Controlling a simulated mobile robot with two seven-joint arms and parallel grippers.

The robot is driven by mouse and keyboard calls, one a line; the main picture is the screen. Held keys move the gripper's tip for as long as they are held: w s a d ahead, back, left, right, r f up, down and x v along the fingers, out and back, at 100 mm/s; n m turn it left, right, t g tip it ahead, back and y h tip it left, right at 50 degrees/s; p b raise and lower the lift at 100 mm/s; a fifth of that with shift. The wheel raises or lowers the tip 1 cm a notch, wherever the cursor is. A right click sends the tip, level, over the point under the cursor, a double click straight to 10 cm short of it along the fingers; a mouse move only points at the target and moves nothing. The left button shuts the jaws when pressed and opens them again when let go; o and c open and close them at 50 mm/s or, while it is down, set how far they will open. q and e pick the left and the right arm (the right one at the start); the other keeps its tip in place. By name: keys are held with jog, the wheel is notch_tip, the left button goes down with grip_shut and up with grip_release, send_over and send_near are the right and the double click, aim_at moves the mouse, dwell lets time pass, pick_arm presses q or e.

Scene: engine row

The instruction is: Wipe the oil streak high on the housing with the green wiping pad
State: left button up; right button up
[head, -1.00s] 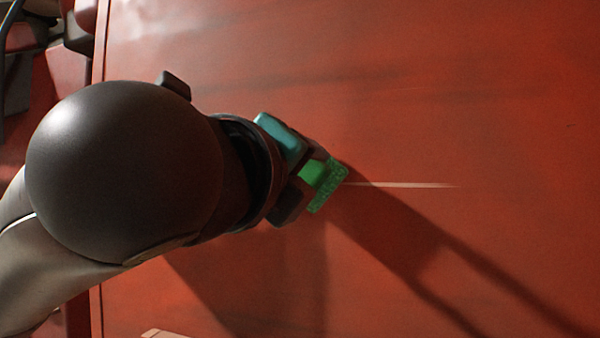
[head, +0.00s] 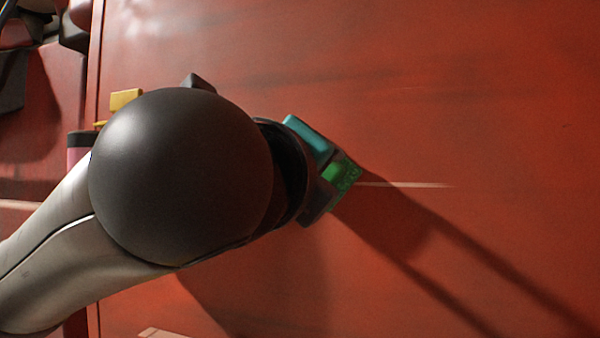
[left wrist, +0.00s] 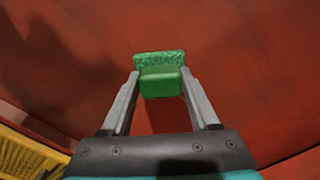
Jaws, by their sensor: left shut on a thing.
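The green wiping pad (head: 345,175) is held at the tip of my left gripper (head: 328,183). In the left wrist view the pad (left wrist: 160,70) sits between the two grey fingers, which are shut on its block. The pad's face is at or very near the red housing (head: 480,120); I cannot tell if it touches. A thin pale streak (head: 410,184) runs level to the right from beside the pad. Its left end is partly hidden by the pad and its shadow. My right gripper is not in view.
Faint dark smudges (head: 310,77) mark the housing above. A yellow part (head: 126,98) and a pink and black object (head: 78,150) show at the left, behind my arm. A yellow grille-like thing (left wrist: 25,160) is at lower left in the wrist view. The housing to the right looks clear.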

pick_arm(q)
jog(key=shift+s+d, duration=0.2)
jog(key=shift+d, duration=0.3)
jog(key=shift+s+d, duration=0.2)
jog(key=shift+d, duration=0.3)
jog(key=shift+w, duration=0.1)
jog(key=shift+a, duration=0.1)
jog(key=shift+w+a, duration=0.35)
jog(key=shift+a, duration=0.55)
jog(key=shift+w+a, duration=0.35)
jog(key=shift+a, duration=0.55)
jog(key=shift+s, duration=0.1)
jog(key=shift+v, duration=2.8)
